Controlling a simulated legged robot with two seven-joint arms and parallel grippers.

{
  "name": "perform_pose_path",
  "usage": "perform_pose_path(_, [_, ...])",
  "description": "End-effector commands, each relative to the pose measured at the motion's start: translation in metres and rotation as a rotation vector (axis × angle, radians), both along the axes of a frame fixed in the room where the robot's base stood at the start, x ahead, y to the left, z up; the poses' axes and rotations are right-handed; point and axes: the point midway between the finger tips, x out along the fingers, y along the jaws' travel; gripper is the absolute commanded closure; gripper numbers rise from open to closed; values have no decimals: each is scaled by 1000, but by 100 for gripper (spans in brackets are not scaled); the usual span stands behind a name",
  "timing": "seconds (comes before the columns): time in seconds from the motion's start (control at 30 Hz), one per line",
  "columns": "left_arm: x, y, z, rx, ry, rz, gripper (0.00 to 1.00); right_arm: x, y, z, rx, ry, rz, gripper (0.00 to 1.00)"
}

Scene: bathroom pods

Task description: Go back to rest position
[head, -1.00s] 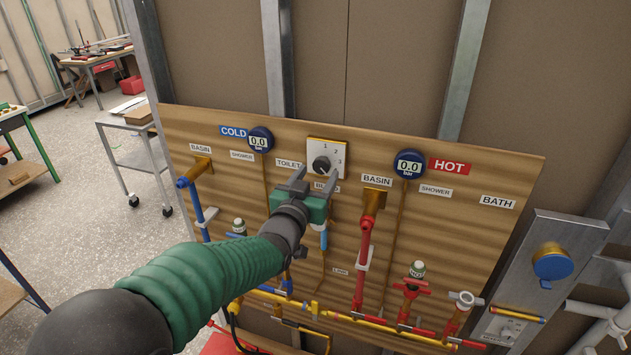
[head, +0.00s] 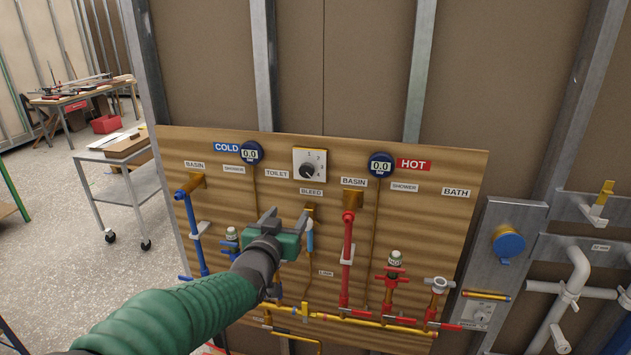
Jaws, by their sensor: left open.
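My left gripper (head: 287,217) is open and empty in the head view. Its two grey fingers point up and away from a green body, in front of the wooden panel (head: 420,235). It is below and left of the selector knob (head: 309,170) and apart from it. My green-sleeved left arm comes in from the lower left and hides part of the panel's lower left pipes. My right gripper is not in view.
The panel carries a cold gauge (head: 251,152), a hot gauge (head: 381,164), a blue pipe (head: 192,232) and a red pipe (head: 347,260). White pipes (head: 570,290) stand at the right. A metal cart (head: 117,185) stands on open floor at the left.

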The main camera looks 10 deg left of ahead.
Motion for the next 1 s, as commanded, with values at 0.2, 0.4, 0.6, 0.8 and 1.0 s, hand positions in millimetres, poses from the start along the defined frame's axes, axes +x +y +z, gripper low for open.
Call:
perform_pose_path(0.2, [-99, 11, -146, 16, 498, 29, 41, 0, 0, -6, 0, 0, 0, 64])
perform_pose_path(0.4, [-239, 16, -251, 25, 967, 39, 41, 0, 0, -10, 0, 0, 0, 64])
perform_pose_path(0.6, [-325, 17, -287, 28, 1216, 39, 41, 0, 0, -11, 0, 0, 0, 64])
perform_pose_path(0.8, [-334, 17, -290, 28, 1241, 38, 41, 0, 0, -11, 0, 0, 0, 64])
perform_pose_path(1.0, [-333, 16, -290, 28, 1239, 38, 41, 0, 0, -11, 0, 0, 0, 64])
